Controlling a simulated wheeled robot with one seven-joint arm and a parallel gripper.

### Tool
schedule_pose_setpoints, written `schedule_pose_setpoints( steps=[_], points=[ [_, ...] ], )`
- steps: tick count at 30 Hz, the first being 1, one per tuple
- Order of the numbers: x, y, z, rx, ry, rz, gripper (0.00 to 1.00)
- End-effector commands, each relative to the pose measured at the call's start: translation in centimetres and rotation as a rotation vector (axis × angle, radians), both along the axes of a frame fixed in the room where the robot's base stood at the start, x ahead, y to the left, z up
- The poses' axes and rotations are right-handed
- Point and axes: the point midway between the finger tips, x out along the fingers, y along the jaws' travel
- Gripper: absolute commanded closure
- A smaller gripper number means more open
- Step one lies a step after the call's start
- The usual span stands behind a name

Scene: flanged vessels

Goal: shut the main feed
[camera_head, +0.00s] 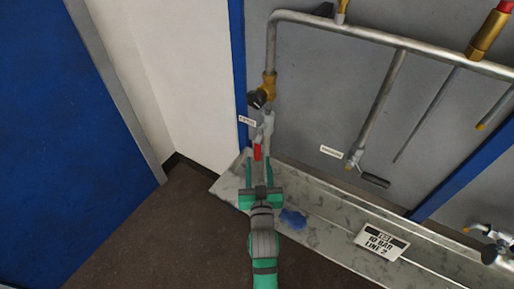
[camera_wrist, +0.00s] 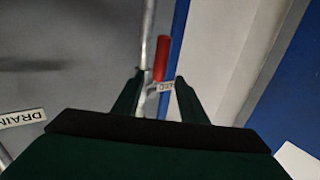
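A valve with a red lever (camera_head: 257,152) sits low on the left vertical pipe, beside a small white tag (camera_head: 247,121) whose text is too small to read surely. The lever hangs downward, roughly along the pipe. In the wrist view the red lever (camera_wrist: 160,58) lies close beside the pipe, just beyond the fingertips. My gripper (camera_head: 262,168) is open and empty, its two green fingers pointing at the lever from below. In the wrist view my gripper (camera_wrist: 158,88) has the lever's line between its fingers, with no contact seen.
A dark-handled valve (camera_head: 374,180) ends another branch, near a tag (camera_head: 331,151); the wrist view shows a DRAIN tag (camera_wrist: 22,118). A black knob (camera_head: 257,98) is above the lever.

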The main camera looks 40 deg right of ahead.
Motion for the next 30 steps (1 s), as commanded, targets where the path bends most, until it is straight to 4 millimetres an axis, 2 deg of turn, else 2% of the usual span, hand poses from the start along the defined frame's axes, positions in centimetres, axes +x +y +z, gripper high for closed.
schedule_pose_setpoints(
  steps=[9,15,28,30],
  points=[
    [4.2,-3.1,0.1,-0.001,-0.001,-0.003,0.61],
    [5.9,-4.3,0.0,0.000,0.000,-0.004,0.61],
    [6.7,-4.3,0.0,0.000,0.000,0.003,0.61],
    [6.7,-4.2,0.0,0.000,0.000,0.003,0.78]
  ],
)
